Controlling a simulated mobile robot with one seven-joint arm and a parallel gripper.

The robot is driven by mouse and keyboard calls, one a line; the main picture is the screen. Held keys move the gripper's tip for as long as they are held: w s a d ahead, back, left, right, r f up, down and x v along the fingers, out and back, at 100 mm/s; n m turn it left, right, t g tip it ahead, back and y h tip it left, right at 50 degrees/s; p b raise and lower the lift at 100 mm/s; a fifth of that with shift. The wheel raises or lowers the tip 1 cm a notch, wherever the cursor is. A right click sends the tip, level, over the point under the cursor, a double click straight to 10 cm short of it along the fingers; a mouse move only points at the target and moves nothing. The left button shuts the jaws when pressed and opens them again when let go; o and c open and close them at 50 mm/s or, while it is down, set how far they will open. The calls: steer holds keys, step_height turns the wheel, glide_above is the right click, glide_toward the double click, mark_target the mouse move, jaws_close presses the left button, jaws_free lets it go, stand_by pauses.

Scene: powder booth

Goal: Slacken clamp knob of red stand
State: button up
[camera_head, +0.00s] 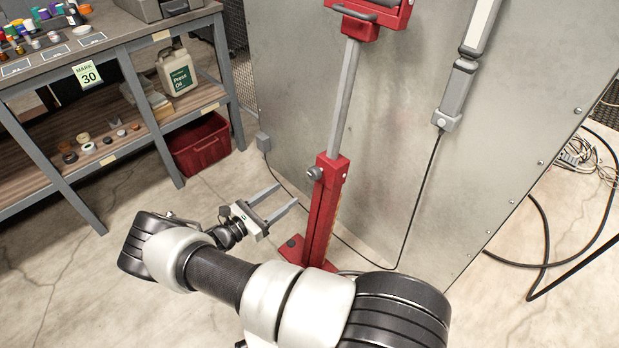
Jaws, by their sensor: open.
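The red stand (325,210) stands upright on the floor before a grey metal panel. A grey pole rises from its red post to a red head (368,22) at the top edge of the view. The clamp knob (314,173) is a small grey round knob on the left side of the post, near its top. My gripper (287,197) is open and empty, with its two grey fingers pointing right toward the post. It is lower than the knob in the picture and appears apart from it. My arm hides part of the stand's base.
A shelved workbench (95,55) stands at the left, with small bottles on top and a white jug (178,72) below. A red bin (200,143) is on the floor. A lamp (463,75) hangs on the panel (400,150). Black cables (546,235) lie at the right.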

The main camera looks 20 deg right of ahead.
mark_target(312, 176)
steer(key=x, duration=1.2)
steer(key=shift+d+b, duration=0.1)
steer(key=shift+b, duration=0.3)
steer(key=c, duration=1)
